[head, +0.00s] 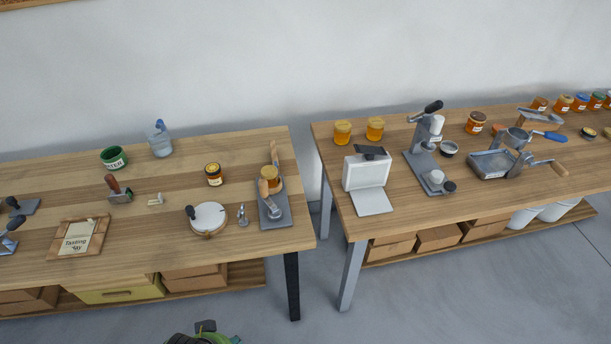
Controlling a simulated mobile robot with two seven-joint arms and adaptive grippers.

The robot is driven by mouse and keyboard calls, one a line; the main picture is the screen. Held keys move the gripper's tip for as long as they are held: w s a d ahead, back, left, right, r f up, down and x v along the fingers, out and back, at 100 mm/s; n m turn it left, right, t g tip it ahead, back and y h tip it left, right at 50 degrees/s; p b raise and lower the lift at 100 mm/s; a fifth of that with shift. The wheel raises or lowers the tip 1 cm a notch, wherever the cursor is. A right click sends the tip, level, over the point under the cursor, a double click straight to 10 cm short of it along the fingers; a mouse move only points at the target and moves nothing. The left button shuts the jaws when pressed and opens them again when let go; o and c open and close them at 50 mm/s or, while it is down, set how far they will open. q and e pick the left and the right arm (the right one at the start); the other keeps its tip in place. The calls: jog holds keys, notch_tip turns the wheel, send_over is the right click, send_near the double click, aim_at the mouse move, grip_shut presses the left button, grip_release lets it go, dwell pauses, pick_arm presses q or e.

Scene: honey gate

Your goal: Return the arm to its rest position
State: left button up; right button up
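Neither of my grippers and no arm that I can make out shows in the head view. A dark and green shape (203,338) is cut off by the bottom edge, and I cannot tell what it is. Two wooden tables stand ahead, a left table (230,262) and a right table (335,187), with a narrow gap between them.
The left table carries a honey jar (214,175), a green tin (114,158), a round white-topped device (208,218) and a grey stand (276,216). The right table carries a white box (366,172), a lever press (421,143) and several jars. Grey floor (450,300) is clear in front.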

pick_arm(q)
notch_tip(320, 180, down, 15)
jog(key=s+b, duration=0.2)
jog(key=b, duration=0.1)
jog(key=s+a+f+g+b, duration=0.1)
jog(key=s+f+b, duration=0.1)
jog(key=s+f, duration=0.6)
jog(key=s+a+f+g+b, duration=0.1)
jog(key=s+a+f+b, duration=0.1)
jog(key=s+f, duration=0.7)
notch_tip(320, 180, down, 6)
jog(key=shift+r, duration=0.15)
jog(key=shift+b, duration=0.3)
